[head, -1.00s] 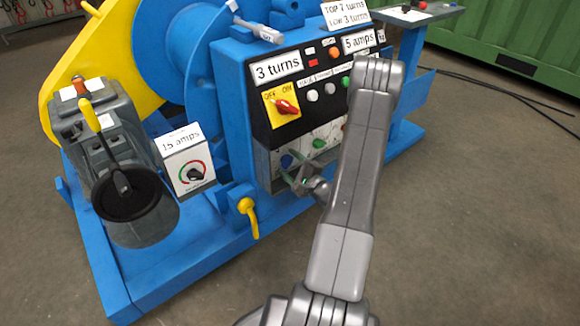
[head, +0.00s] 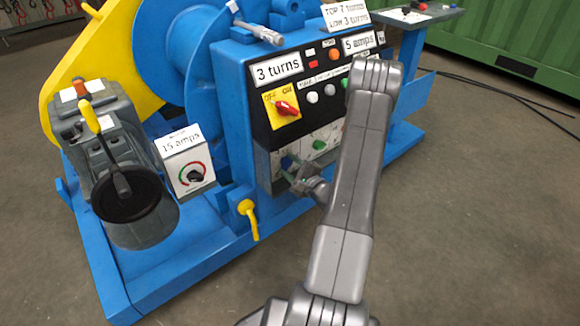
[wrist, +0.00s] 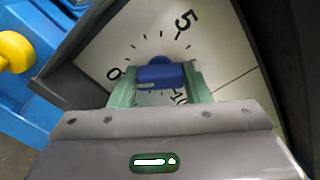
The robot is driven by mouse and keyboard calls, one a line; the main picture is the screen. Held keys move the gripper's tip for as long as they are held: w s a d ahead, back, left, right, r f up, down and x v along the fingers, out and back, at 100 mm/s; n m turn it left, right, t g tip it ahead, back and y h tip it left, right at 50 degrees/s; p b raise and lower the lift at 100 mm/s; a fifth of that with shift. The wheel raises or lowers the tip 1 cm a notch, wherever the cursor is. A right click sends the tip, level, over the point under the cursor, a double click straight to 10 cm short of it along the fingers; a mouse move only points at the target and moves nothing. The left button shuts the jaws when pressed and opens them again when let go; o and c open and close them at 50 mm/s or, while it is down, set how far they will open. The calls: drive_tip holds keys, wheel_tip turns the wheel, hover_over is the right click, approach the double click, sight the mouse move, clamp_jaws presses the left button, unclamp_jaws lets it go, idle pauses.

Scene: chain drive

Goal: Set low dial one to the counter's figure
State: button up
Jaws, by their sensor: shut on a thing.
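The blue knob (wrist: 160,76) sits on a white dial face (wrist: 112,42) marked 0, 5 and 10 in the wrist view. My gripper (wrist: 163,82) has its green fingers on both sides of this knob and is shut on it. Which figure the knob points to cannot be told. In the head view, the gripper (head: 291,174) is at the left dial of the low panel and partly hides it. The counter label (head: 278,69) reads "3 turns". A sign (head: 346,15) reads "TOP 7 turns, LOW 3 turns".
A green knob (head: 319,144) is right of the blue one, close to my arm. A yellow handle (head: 249,213) sticks out low at left. A red switch on a yellow plate (head: 283,107) and several buttons are above. Dark recess walls flank the low panel.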

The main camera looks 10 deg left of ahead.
drive_tip(key=m, duration=0.6)
drive_tip(key=shift+m, duration=0.3)
drive_tip(key=m+p, duration=0.1)
drive_tip(key=m, duration=0.2)
drive_tip(key=shift+m, duration=0.3)
drive_tip(key=shift+m+p, duration=0.4)
drive_tip(key=shift+m, duration=1.5)
drive_tip(key=shift+d, duration=0.1)
drive_tip(key=o, duration=1)
drive_tip(key=shift+d, duration=0.1)
drive_tip(key=p+v, duration=0.2)
drive_tip(key=v, duration=1.1)
drive_tip(key=shift+s+d, duration=0.2)
